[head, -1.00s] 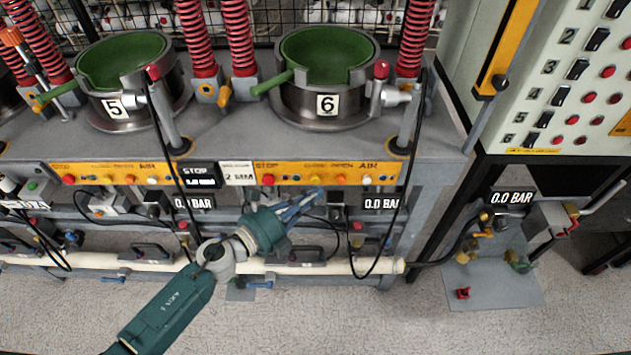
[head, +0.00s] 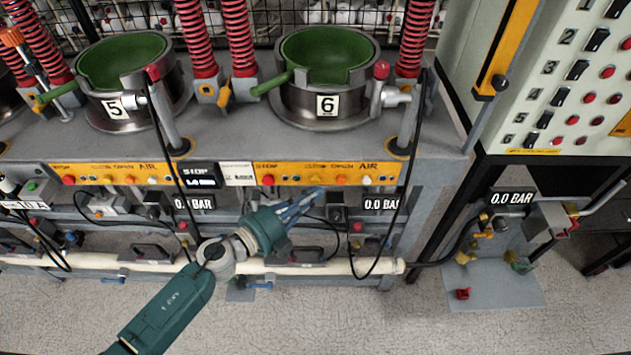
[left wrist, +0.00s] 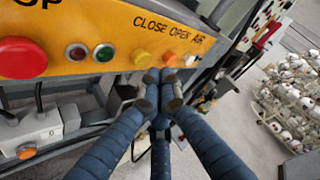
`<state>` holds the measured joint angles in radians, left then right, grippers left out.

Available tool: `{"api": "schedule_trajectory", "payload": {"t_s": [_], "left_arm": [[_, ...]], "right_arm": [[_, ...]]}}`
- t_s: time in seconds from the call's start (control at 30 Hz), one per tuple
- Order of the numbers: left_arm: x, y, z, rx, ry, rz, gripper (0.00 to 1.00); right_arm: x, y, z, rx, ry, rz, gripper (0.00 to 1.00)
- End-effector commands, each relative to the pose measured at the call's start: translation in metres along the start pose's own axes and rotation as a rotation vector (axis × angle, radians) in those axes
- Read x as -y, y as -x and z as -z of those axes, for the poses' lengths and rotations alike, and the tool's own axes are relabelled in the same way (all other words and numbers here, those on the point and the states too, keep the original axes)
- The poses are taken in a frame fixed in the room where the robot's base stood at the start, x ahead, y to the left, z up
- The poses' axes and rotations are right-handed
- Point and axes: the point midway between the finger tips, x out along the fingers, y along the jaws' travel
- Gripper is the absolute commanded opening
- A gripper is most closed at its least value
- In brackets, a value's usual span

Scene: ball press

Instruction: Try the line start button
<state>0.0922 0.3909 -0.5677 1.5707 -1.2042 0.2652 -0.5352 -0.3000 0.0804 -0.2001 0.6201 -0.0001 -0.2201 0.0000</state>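The orange control panel (head: 330,174) of station 6 runs along the front of the grey bench. In the left wrist view this panel (left wrist: 100,20) shows a big red stop button (left wrist: 20,58), a small dark red button (left wrist: 77,51), a green button (left wrist: 104,53) and a yellow button (left wrist: 141,57). I cannot read which one is labelled line start. My left gripper (head: 318,191) is in front of the panel's lower edge. In the left wrist view its fingertips (left wrist: 164,75) are together and empty, just below the yellow buttons; contact cannot be told. My right gripper is not in view.
Green-lined pots numbered 5 (head: 115,106) and 6 (head: 327,104) stand on the bench above. Black cables (head: 405,200) hang down in front of the panel. A white cabinet (head: 560,70) with switches stands at the right. A pale pipe (head: 335,267) runs low along the bench.

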Motion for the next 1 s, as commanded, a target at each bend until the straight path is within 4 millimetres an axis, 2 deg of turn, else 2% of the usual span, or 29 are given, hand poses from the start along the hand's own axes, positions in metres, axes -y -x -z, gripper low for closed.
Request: {"api": "schedule_trajectory", "payload": {"t_s": [1.0], "left_arm": [[-0.0022, -0.0059, -0.0056, 0.000, 0.000, 0.000, 0.00]], "right_arm": [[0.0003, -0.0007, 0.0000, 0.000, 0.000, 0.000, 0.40]]}}
